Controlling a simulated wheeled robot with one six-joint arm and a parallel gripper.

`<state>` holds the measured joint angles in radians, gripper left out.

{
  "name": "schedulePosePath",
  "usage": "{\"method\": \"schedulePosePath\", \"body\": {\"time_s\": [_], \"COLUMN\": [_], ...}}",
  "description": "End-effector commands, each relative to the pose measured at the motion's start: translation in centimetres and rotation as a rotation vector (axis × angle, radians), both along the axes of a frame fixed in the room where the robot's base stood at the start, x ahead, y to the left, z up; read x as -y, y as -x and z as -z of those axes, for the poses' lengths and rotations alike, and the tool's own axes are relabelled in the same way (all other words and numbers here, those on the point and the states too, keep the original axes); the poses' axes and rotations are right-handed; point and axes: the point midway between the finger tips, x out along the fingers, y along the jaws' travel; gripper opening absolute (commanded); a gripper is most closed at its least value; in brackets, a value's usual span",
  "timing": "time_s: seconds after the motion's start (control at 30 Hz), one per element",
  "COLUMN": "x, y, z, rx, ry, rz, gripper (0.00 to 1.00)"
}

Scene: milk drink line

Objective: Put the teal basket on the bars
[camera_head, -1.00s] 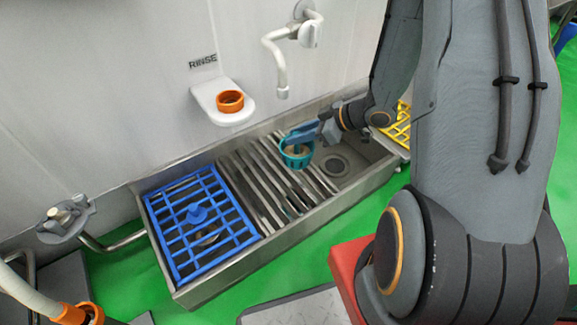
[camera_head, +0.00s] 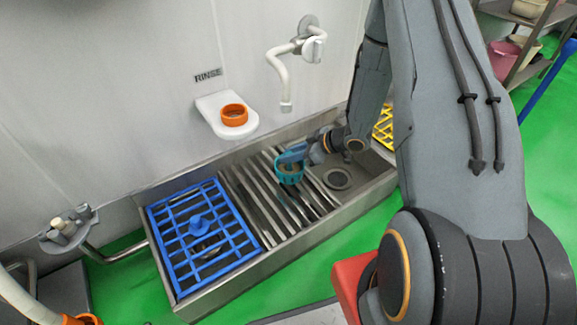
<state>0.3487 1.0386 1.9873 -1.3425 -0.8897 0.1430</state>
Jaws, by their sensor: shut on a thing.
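The teal basket (camera_head: 289,171) is a small round cup, held upright over the metal bars (camera_head: 262,200) in the middle of the steel trough. My gripper (camera_head: 294,156) is shut on the basket's far right rim or handle side, reaching in from the right. The basket's base looks very low over the bars. I cannot tell whether it touches them.
A blue grid (camera_head: 203,235) covers the trough's left part. A drain (camera_head: 337,179) lies in the open basin to the right, with a yellow grid (camera_head: 384,125) beyond. A white tap (camera_head: 285,75) and a wall shelf with an orange ring (camera_head: 235,114) are above.

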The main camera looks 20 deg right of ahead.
Motion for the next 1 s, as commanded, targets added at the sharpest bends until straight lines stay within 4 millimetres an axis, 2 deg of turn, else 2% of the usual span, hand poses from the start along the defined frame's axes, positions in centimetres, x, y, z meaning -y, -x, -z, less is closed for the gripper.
{"method": "schedulePosePath", "body": {"time_s": [0.3, 0.67, 0.7, 0.8, 1.0], "x": [0.1, 0.1, 0.1, 0.1, 0.1], "y": [0.0, 0.0, 0.0, 0.0, 0.0], "z": [3.6, 3.8, 3.9, 3.8, 3.8], "rx": [-0.001, 0.000, 0.000, 0.000, 0.000], "ry": [0.000, 0.000, 0.000, 0.000, 0.000], "rz": [0.001, 0.001, 0.001, 0.001, 0.001], "gripper": [0.00, 0.00, 0.25, 0.41, 0.41]}}
